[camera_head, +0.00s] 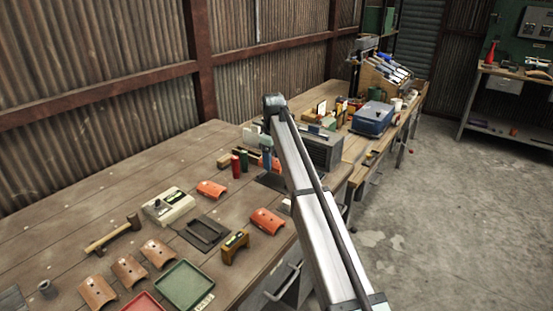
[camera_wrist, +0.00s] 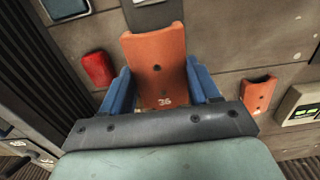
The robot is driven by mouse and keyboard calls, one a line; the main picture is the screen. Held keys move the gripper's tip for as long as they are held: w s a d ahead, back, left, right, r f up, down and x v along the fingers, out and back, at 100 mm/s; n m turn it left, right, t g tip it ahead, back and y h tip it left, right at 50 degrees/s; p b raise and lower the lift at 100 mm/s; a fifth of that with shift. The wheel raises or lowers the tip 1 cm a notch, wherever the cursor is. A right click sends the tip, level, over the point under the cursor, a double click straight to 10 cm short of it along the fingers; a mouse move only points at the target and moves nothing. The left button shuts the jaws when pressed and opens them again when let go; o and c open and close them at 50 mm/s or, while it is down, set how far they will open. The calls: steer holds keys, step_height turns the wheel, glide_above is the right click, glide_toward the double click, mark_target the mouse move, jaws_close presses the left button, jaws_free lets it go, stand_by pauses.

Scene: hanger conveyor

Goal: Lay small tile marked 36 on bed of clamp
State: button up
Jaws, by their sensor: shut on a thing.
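The small tile marked 36 (camera_wrist: 155,60) is a curved orange piece with two dark holes in the wrist view. Its white number shows at the end nearest my gripper. My gripper (camera_wrist: 163,92) has blue fingers on both sides of the tile and is shut on it. A dark grey flat piece (camera_wrist: 152,14) lies past the tile's far end in the wrist view. I cannot tell whether it belongs to the clamp.
Other orange tiles (camera_head: 211,189) lie on the bench. A red cylinder (camera_head: 236,166), a pale device with a display (camera_head: 168,205), a dark tray (camera_head: 203,232), a hammer (camera_head: 112,234) and a green tray (camera_head: 185,286) stand around. The back left of the bench is clear.

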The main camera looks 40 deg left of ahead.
mark_target(274, 181)
steer(key=shift+f, duration=3)
steer(key=o, duration=1.2)
step_height(274, 181, up, 14)
steer(key=shift+f, duration=0.1)
